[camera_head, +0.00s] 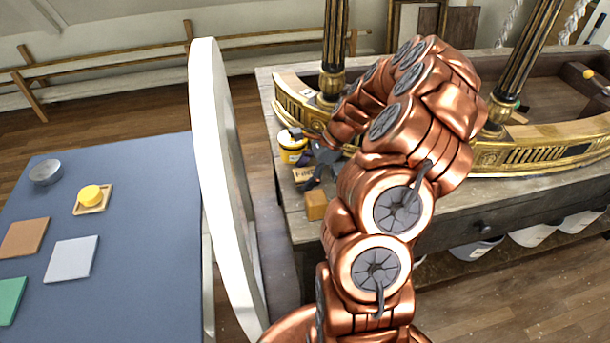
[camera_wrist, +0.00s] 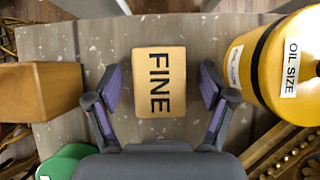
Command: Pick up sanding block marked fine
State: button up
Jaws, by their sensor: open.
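The sanding block marked FINE (camera_wrist: 159,82) is a tan, rounded block with dark lettering, lying on the grey wooden workbench. In the wrist view it sits between the two spread fingers of my gripper (camera_wrist: 160,95), with a gap on each side. My gripper is open and holds nothing. In the head view the block (camera_head: 304,175) shows partly beside my gripper (camera_head: 315,172), at the bench's left end. My arm and gripper hide part of this area.
A yellow tin labelled OIL SIZE (camera_wrist: 285,70) stands close on the right in the wrist view. A plain tan block (camera_wrist: 40,90) stands on the left. A green round thing (camera_wrist: 66,162) is at lower left. The gilt console (camera_head: 520,155) lies along the bench (camera_head: 440,205). A white upright panel (camera_head: 222,170) stands left.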

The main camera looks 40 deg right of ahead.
aim_at(306, 173)
jog(key=c, duration=1.3)
jog(key=shift+o, duration=0.2)
jog(key=shift+r, duration=0.15)
notch_tip(306, 173, up, 10)
jog(key=b, duration=0.3)
jog(key=o, duration=0.6)
jog(key=c, duration=0.5)
